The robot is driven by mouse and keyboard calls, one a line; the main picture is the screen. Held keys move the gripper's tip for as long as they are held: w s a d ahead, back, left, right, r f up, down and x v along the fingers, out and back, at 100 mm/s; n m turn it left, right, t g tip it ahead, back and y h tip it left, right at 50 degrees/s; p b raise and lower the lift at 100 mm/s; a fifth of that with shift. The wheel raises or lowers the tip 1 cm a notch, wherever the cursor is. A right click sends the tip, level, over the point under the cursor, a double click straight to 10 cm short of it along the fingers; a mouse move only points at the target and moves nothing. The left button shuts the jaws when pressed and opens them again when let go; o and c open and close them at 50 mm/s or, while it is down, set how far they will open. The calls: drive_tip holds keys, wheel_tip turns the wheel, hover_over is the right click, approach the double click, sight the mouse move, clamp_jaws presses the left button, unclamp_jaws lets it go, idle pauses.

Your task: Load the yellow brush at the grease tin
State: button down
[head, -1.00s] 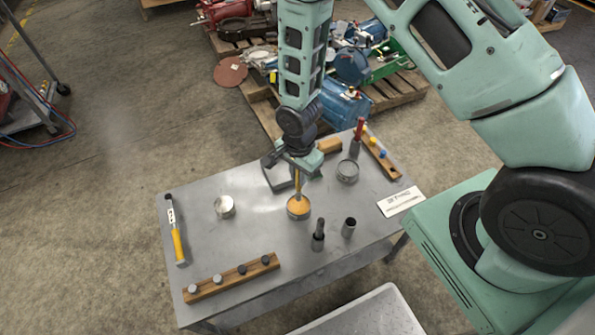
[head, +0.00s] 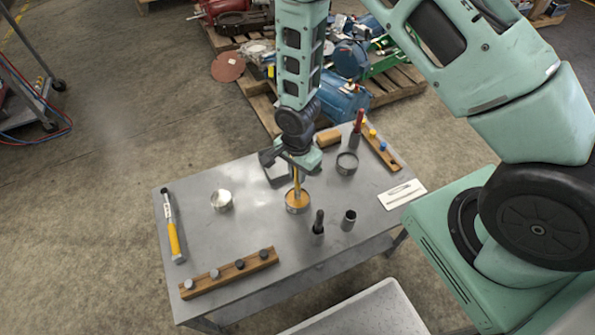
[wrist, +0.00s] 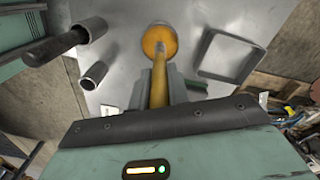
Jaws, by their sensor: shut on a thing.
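My gripper (head: 297,172) is shut on the yellow brush (head: 296,185) and holds it upright, handle up. In the wrist view the brush handle (wrist: 158,82) runs from between the fingers toward a round tin. The tin holds orange-yellow grease; this grease tin (head: 297,207) stands near the middle of the grey table. The brush's lower end is at the grease, and its tip looks to be in the tin. How deep it sits I cannot tell.
A dark-handled tool in a cup (head: 318,228), a small cup (head: 349,220) and a dark ring-shaped tin (head: 347,164) stand close on the right. A white card (head: 402,195) lies near the right edge.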

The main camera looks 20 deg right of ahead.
drive_tip(key=shift+f+b, duration=0.4)
drive_tip(key=shift+f, duration=0.2)
idle(1.4)
drive_tip(key=shift+r, duration=0.1)
drive_tip(key=shift+r+p, duration=2.8)
drive_tip(key=shift+r, duration=0.7)
